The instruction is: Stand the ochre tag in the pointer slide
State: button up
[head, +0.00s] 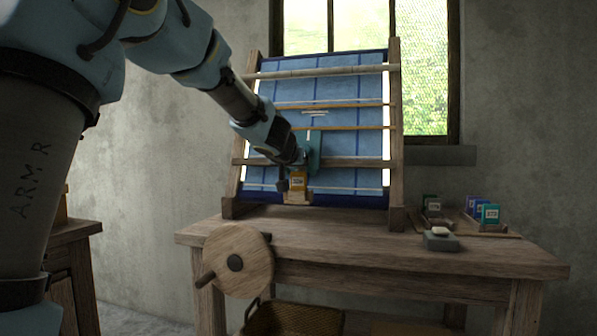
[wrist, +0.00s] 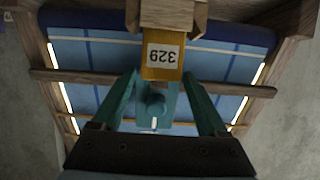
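The ochre tag (head: 299,180) stands upright at a small wooden block, the pointer slide (head: 298,198), low at the front of the loom. In the wrist view the tag (wrist: 163,60) shows its white label, 329 upside down, and its far end meets the wooden slide (wrist: 172,14). How deep it sits is hidden. My gripper (wrist: 160,76) has its two teal fingers spread, one on each side of the tag's near end, with a small gap visible at both. A teal piece with a round knob (wrist: 155,104) shows between the fingers. In the head view my gripper (head: 300,163) is just above the tag.
The loom's blue cloth (head: 345,150) and wooden bars are close behind my gripper. On the bench (head: 420,250) at right are a rack with blue and teal tags (head: 489,213) and a grey block (head: 440,241). A wooden crank wheel (head: 238,258) hangs at the bench's front left.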

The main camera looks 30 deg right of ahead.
jog(key=shift+o, duration=0.7)
jog(key=p+v, duration=0.1)
jog(key=v, duration=0.9)
jog(key=shift+s+a+r+p, duration=0.15)
jog(key=shift+s+a+p, duration=0.1)
jog(key=shift+p, duration=0.15)
jog(key=a+f+n+g+y, duration=0.3)
jog(key=a+f+y, duration=0.2)
jog(key=a+f, duration=1.4)
jog(key=s+a+f+n+g+y, duration=0.25)
jog(key=s+a+f, duration=0.35)
jog(key=a, duration=0.3)
jog(key=s+a+f+n+g+y, duration=0.25)
jog(key=s+a+f, duration=0.35)
jog(key=a, duration=0.4)
notch_tip(320, 180, up, 23)
jog(key=h+p, duration=0.1)
jog(key=p, duration=2.2)
jog(key=shift+m, duration=0.3)
